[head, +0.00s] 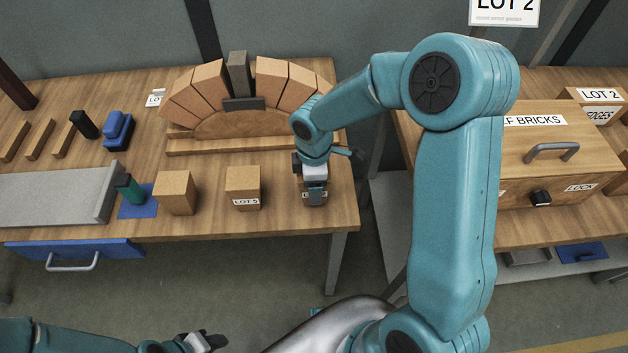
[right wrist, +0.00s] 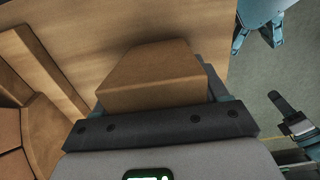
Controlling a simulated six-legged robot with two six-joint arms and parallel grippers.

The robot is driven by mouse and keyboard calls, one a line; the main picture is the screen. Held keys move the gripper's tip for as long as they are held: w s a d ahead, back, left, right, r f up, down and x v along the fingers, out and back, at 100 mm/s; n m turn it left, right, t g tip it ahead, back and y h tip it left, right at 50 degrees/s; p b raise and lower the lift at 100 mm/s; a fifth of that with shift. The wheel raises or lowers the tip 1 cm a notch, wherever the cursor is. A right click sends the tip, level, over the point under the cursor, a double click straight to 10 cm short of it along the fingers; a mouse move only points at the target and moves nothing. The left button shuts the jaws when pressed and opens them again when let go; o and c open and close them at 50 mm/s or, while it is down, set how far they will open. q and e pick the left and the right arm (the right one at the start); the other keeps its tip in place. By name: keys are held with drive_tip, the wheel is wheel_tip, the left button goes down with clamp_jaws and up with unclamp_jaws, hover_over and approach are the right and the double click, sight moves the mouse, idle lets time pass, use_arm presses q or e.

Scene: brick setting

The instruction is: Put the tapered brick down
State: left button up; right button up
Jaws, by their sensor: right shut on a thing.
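My right gripper (head: 314,197) is at the front right of the left wooden table, pointing down. It is shut on the tapered brick (right wrist: 150,78), which is tan with a narrower far end in the right wrist view. In the head view the gripper hides most of the brick, and I cannot tell whether it touches the tabletop (head: 280,222). My left gripper (head: 207,342) is low at the bottom edge of the head view, away from the table; its finger gap is unclear.
A block labelled LOT 5 (head: 243,186) and a plain block (head: 175,192) stand left of my right gripper. Behind is a brick arch (head: 210,82) with a grey keystone (head: 239,74). A brick chest (head: 530,150) stands on the right table. A gap separates the tables.

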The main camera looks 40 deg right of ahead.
drive_tip(key=shift+a+r, duration=0.1)
drive_tip(key=o, duration=1.3)
drive_tip(key=shift+f, duration=0.2)
drive_tip(key=shift+c, duration=0.2)
wheel_tip(320, 180, up, 12)
drive_tip(key=shift+r+p, duration=0.25)
drive_tip(key=shift+p, duration=0.1)
drive_tip(key=shift+s, duration=0.1)
